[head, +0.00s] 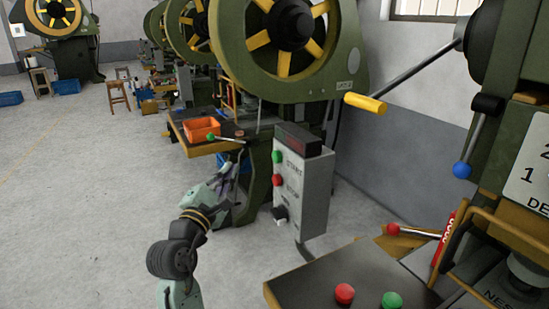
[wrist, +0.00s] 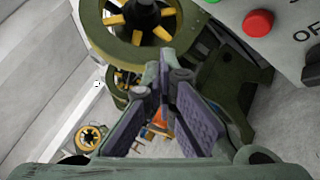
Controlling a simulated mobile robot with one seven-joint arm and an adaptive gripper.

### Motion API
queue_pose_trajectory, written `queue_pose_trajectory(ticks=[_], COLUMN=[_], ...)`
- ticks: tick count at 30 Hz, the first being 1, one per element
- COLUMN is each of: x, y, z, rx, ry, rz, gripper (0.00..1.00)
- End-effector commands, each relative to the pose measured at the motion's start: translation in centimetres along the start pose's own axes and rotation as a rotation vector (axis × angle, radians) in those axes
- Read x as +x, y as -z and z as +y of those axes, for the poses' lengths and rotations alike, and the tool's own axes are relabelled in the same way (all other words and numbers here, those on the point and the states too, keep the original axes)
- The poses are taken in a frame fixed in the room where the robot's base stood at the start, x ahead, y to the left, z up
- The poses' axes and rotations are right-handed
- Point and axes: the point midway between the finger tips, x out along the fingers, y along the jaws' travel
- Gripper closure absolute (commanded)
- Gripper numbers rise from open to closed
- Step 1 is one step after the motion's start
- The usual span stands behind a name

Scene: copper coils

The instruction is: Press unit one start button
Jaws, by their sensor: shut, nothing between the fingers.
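A grey control box (head: 312,190) stands in the middle of the head view, its front turned to the left. It carries a green button (head: 277,157) labelled START, a red button (head: 277,181) labelled STOP below it, and a black switch (head: 280,213) at the bottom. My gripper (head: 232,165) is left of the box, apart from it and near the height of the buttons. In the wrist view my gripper's fingers (wrist: 164,72) come together, shut and empty.
A green press with a big flywheel (head: 285,45) stands behind the box. An orange bin (head: 201,129) sits on its table. At right, another machine has a table (head: 320,286) with a red button (head: 345,293) and a green button (head: 392,301). The floor at left is clear.

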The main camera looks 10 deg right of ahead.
Motion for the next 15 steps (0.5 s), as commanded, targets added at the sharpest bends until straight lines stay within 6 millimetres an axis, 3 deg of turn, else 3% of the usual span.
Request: queue_pose_trajectory(ticks=[15], x=[4.8], y=[-3.6], z=[-3.2], rx=[-0.001], ry=[0.001], rz=[-0.001], gripper=[1.0])
